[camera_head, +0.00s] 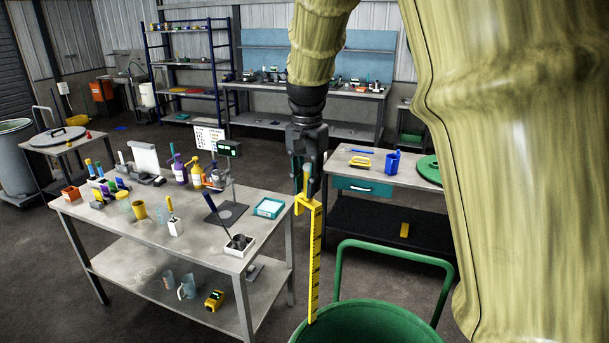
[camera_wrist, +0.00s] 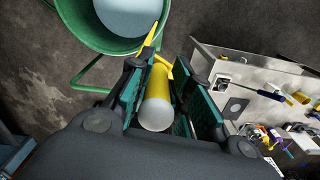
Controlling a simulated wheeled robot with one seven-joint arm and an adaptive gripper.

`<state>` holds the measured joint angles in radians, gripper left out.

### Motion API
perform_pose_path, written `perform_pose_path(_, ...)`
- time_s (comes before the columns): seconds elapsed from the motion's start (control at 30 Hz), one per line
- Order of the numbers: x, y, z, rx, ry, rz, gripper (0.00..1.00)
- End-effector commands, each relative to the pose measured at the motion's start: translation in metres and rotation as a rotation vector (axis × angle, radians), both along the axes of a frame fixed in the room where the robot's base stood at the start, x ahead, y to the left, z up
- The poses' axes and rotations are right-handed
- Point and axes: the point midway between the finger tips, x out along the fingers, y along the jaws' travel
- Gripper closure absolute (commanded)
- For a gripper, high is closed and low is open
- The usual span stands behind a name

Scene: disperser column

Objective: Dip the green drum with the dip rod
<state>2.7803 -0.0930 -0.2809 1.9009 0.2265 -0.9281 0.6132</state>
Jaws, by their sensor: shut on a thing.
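The green drum (camera_head: 375,325) stands open at the bottom of the head view, with a green tube handle (camera_head: 390,248) behind it. In the wrist view the drum (camera_wrist: 75,28) is at the upper left, with a pale grey-blue surface inside. My gripper (camera_head: 307,188) is shut on the yellow grip (camera_wrist: 157,95) of the dip rod (camera_head: 316,255). The rod hangs upright, with black marks and a hook near its top. Its lower end overlaps the drum's left rim in the head view; I cannot tell whether it is inside or outside the rim.
A grey workbench (camera_head: 130,240) with bottles, cups and tools stands to the left of the rod. A second table (camera_head: 360,180) behind the drum carries a green lid (camera_head: 429,168) and a blue jug (camera_head: 393,162). Open floor lies between the bench and the drum.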

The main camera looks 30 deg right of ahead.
Motion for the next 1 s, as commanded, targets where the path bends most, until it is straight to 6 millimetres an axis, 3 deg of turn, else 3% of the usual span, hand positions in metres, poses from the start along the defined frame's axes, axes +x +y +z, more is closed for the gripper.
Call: perform_pose_path(1.0,0.0,0.001,-0.092,0.0,0.001,0.002,1.0)
